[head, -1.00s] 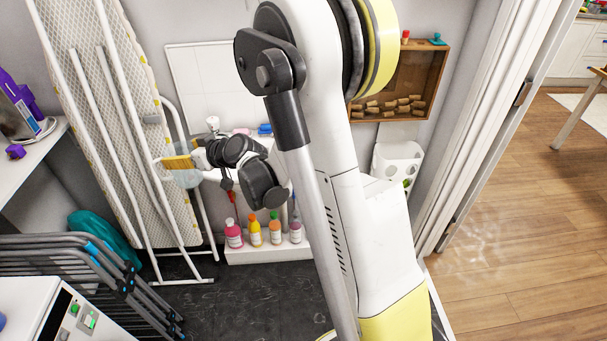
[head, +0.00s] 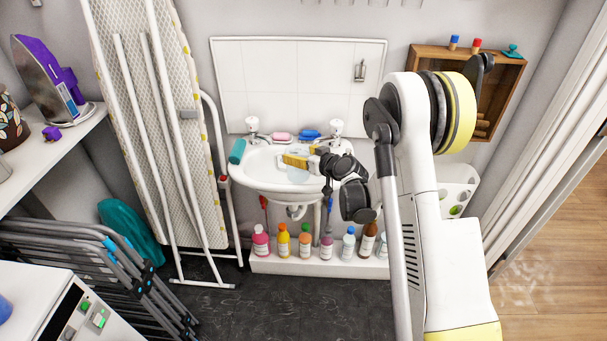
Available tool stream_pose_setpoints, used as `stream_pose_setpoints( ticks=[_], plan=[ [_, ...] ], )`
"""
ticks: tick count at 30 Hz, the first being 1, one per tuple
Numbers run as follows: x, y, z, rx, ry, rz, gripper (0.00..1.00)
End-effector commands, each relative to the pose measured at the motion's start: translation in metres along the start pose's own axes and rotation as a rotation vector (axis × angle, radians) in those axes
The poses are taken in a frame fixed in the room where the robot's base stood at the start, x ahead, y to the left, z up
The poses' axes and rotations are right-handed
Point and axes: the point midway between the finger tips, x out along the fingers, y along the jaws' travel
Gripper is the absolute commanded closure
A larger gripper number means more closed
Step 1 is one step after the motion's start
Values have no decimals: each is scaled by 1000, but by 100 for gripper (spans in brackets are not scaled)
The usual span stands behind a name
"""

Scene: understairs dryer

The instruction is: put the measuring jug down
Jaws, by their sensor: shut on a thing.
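My gripper (head: 293,161), with yellow fingers, is shut on the measuring jug (head: 299,176). The jug is pale and see-through, and it is hard to make out against the white sink (head: 262,180). In the head view the jug and gripper overlap the basin. I cannot tell whether the jug touches the sink or hangs above it. The jug's base is not clear.
Two taps (head: 252,126), a pink soap (head: 282,136) and a blue item (head: 310,135) are along the sink's back. Several bottles (head: 305,240) stand on a white ledge below. An ironing board (head: 165,120) leans at left. A wooden box shelf (head: 500,85) hangs at right.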

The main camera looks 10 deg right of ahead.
Motion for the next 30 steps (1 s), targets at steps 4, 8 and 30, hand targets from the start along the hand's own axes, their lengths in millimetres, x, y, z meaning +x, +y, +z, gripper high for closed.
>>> stream_pose_setpoints(
  ticks=[4, 8, 30],
  plan=[
    [7, 2, 18, 0, 0, 0, 67],
    [14, 3, 37, 0, 0, 0, 67],
    [22, 4, 56, 0, 0, 0, 67]
  ],
)
